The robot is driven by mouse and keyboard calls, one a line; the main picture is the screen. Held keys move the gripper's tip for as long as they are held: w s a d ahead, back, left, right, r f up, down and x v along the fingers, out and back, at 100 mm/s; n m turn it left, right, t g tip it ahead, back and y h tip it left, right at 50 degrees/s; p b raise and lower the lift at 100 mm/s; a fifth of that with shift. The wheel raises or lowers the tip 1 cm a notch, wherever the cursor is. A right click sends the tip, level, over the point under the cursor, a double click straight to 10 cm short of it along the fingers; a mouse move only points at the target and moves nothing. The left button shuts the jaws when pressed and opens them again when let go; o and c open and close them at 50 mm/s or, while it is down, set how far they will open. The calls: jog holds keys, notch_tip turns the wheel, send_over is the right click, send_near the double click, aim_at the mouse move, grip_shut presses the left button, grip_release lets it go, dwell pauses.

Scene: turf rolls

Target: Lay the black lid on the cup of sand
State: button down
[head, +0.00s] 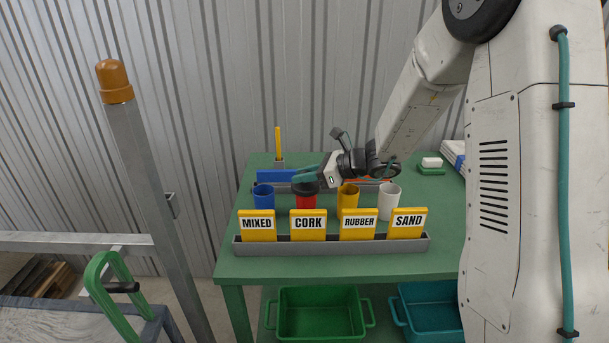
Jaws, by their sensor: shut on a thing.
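The white cup (389,203) stands upright on the green table behind the yellow SAND sign (408,223). Its contents cannot be made out. My gripper (305,178) is to the left of it, over the red cup (306,202) behind the CORK sign (308,224). The gripper is shut on the dark lid (304,188), which is at the red cup's mouth. Whether the lid rests on that cup or is just above it cannot be told. The fingertips are partly lost against the dark lid.
A blue cup (263,197) stands left of the red cup, and a yellow cup (348,196) stands between the red and white cups. The signs stand in a grey rail (332,246) along the front. A white block (432,162) is at the back right.

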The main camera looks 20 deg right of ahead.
jog(key=shift+f, duration=0.1)
jog(key=shift+f, duration=0.5)
jog(key=c, duration=1.3)
grip_release()
jog(key=shift+o, duration=0.2)
jog(key=shift+r, duration=0.1)
